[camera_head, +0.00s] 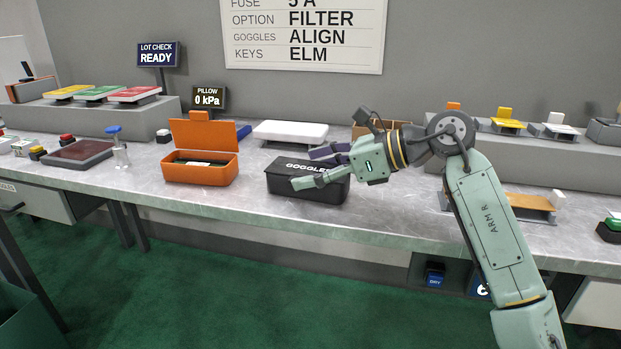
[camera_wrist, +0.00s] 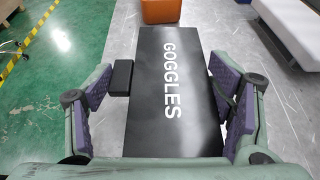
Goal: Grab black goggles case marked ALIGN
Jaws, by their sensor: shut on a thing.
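The black goggles case (camera_head: 310,197) sits on the grey worktop near its front edge, a little right of the orange box. Its lid reads GOGGLES; I cannot see the word ALIGN on it. My gripper (camera_head: 314,167) reaches in from the right, over the case, and its fingers hide part of the lid. In the wrist view, the case (camera_wrist: 150,125) lies between the purple-padded fingers of my gripper (camera_wrist: 172,78). A small black block sticks out from its left side beside the left finger. The gripper is shut on the case.
An open orange box (camera_head: 200,172) stands left of the case. A white pad (camera_head: 290,131) lies behind it. A wall board (camera_head: 305,35) lists GOGGLES ALIGN. A brown divided box (camera_head: 372,130) is behind my gripper. The worktop's front edge (camera_head: 250,213) is close to the case.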

